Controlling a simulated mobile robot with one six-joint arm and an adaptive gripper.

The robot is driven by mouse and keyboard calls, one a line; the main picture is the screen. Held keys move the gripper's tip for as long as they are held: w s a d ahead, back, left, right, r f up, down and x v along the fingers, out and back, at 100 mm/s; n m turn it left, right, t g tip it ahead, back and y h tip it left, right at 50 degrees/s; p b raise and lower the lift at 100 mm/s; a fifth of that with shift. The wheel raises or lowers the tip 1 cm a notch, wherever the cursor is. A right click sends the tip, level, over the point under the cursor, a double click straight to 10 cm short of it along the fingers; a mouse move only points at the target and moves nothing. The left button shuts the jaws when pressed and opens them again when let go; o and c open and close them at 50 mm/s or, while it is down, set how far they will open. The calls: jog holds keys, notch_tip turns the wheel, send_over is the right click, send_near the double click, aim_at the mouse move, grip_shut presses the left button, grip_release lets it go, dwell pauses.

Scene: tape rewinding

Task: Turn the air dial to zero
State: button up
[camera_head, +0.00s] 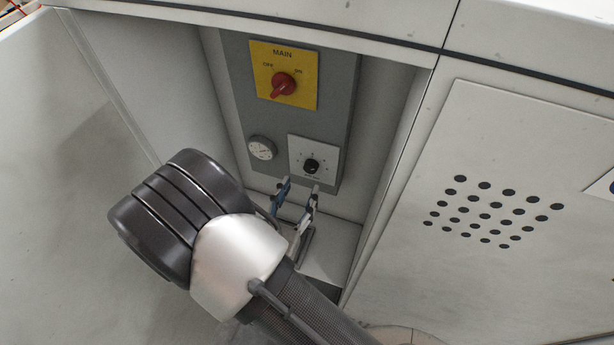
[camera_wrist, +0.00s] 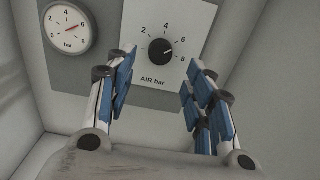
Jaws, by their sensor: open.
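The air dial (camera_head: 311,166) is a black knob on a white square plate, low on the grey panel inside the recess. In the wrist view the dial (camera_wrist: 160,50) sits above "AIR bar", with numbers 2, 4, 6 and 8 around it. Its pale mark points to the right, between 6 and 8. My gripper (camera_head: 298,188) is open and empty, just below the dial plate. In the wrist view my gripper's blue-padded fingers (camera_wrist: 160,68) are spread to either side below the dial, apparently not touching it.
A round pressure gauge (camera_head: 262,148) is left of the dial; its red needle shows in the wrist view (camera_wrist: 69,28). A red main switch (camera_head: 284,85) on a yellow plate is above. Recess walls stand close on both sides. A perforated panel (camera_head: 490,210) is to the right.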

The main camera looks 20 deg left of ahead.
aim_at(310, 171)
jog(key=w+b, duration=0.1)
jog(key=w, duration=0.5)
jog(key=shift+d, duration=0.2)
jog(key=shift+c, duration=0.3)
jog(key=c, duration=1)
